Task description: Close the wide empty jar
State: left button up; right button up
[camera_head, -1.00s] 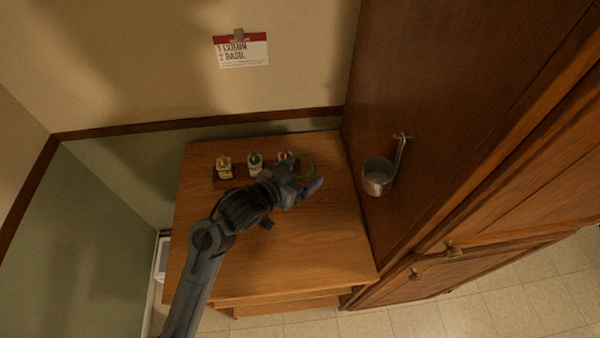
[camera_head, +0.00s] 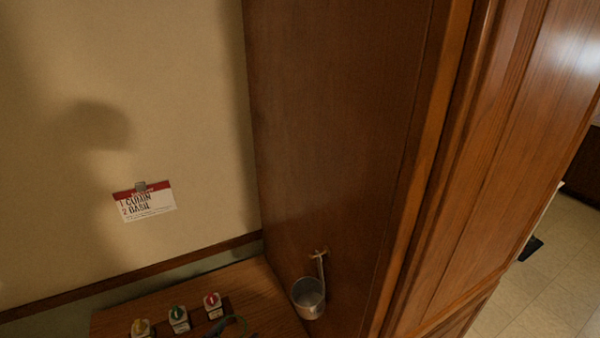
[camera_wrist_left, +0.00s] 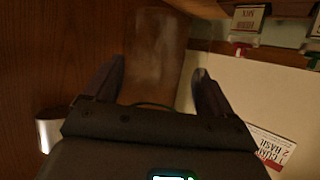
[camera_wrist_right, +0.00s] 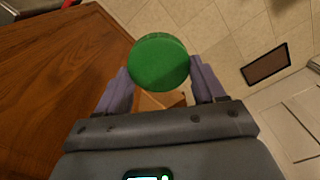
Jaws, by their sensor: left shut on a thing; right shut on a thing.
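The wide jar (camera_wrist_left: 157,45) is clear and looks empty. In the left wrist view it sits between the two fingers of my left gripper (camera_wrist_left: 159,70), which is shut on it. A round green lid (camera_wrist_right: 158,61) is held between the fingers of my right gripper (camera_wrist_right: 160,72), seen in the right wrist view. The lid is apart from the jar. My right gripper does not show in the head view.
Several small labelled spice jars (camera_head: 179,319) stand in a row on the wooden counter (camera_head: 260,295). A metal ladle (camera_head: 309,297) hangs on the tall wooden cabinet side (camera_head: 330,150). A note card (camera_head: 147,204) is on the wall. Tiled floor (camera_head: 545,270) is open at right.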

pick_arm(q)
notch_tip(320, 180, down, 9)
jog(key=shift+r, duration=0.2)
pick_arm(e)
jog(key=shift+r, duration=0.2)
dwell(0.4)
